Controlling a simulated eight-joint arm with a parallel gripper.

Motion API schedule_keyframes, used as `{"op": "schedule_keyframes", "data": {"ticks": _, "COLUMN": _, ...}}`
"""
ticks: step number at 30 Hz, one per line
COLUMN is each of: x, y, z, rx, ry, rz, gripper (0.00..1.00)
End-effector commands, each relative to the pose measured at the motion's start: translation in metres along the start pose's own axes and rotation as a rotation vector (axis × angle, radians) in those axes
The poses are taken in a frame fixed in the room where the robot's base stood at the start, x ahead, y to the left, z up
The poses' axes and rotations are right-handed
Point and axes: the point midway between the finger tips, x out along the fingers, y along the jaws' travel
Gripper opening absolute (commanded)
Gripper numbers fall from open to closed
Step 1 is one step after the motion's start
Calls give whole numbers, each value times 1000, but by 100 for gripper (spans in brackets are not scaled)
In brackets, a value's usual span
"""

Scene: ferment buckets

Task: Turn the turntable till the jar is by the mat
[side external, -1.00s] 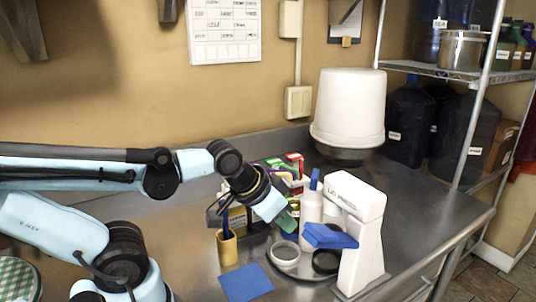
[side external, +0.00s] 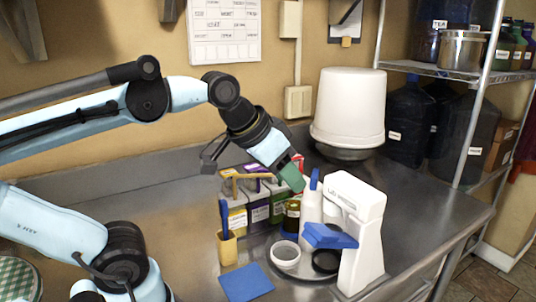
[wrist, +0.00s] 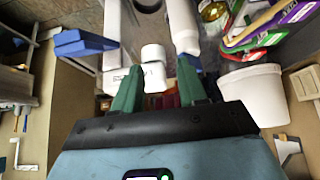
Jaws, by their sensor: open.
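The turntable (side external: 303,277) is a grey disc on the steel counter, in front of the white press. A dark jar (side external: 291,214) with a pale label stands at its back left; its golden top seems to show in the wrist view (wrist: 213,11). A white bowl (side external: 286,257) is at the front left and a dark round piece (side external: 326,262) at the right. A white bottle (side external: 311,206) with a blue top stands at the back. The blue mat (side external: 246,283) lies front left of the turntable. My gripper (side external: 296,177), with green fingers, is open and empty above the jar and bottle.
The white press (side external: 364,235) with a blue lever (side external: 330,237) stands close at the right. A wooden cup (side external: 227,248) and several boxes (side external: 257,208) stand at the left. A white bucket (side external: 347,108) is behind. Bare counter lies left of the mat.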

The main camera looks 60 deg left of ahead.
Motion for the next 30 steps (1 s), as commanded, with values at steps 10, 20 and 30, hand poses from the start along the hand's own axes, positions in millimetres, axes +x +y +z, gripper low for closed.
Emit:
{"op": "schedule_keyframes", "data": {"ticks": 10, "x": -96, "y": 0, "z": -70, "rx": 0, "ry": 0, "rz": 0, "gripper": 42}}
{"op": "schedule_keyframes", "data": {"ticks": 20, "x": -96, "y": -11, "z": -108, "rx": -213, "ry": -171, "rz": -33, "gripper": 42}}
{"op": "schedule_keyframes", "data": {"ticks": 30, "x": -71, "y": -29, "z": -145, "rx": -518, "ry": -406, "rz": -126, "gripper": 42}}
